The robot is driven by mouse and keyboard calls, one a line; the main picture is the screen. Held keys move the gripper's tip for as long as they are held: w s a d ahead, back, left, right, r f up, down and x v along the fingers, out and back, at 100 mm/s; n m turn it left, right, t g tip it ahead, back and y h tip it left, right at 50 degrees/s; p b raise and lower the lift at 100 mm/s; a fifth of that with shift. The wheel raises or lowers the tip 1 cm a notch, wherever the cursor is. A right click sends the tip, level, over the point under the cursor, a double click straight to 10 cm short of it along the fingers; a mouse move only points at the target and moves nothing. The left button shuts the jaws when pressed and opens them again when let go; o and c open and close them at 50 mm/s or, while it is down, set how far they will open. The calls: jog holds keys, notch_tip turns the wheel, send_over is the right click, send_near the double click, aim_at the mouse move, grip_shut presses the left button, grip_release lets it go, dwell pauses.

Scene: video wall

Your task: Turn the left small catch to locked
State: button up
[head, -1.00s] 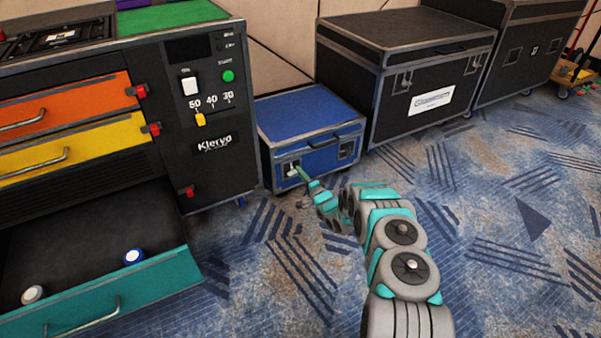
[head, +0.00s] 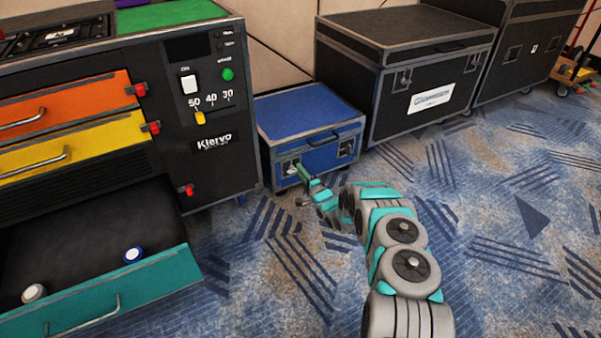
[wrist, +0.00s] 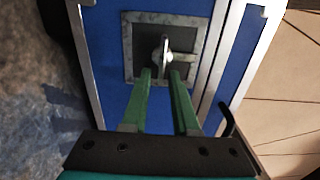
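The blue case (head: 310,118) stands on the floor, with two catches on its front. The left small catch (head: 290,168) sits in a metal plate and is partly hidden by my gripper in the head view. In the wrist view the catch (wrist: 163,50) is a pale metal wing in a square grey plate. My gripper (wrist: 161,76) has two green fingers, apart, with their tips close to the near end of the wing, one on each side. I cannot tell whether they touch it. My gripper (head: 300,167) also shows in the head view at the case front.
The right catch (head: 345,149) is on the same front, below a dark handle. A black cabinet (head: 225,165) with an open teal drawer (head: 110,290) stands left. A large black case (head: 405,75) stands right. Carpet in front is clear.

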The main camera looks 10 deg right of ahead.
jog(key=shift+o, duration=0.6)
jog(key=v, duration=0.7)
jog(key=shift+s, duration=0.35)
jog(key=shift+d, duration=0.1)
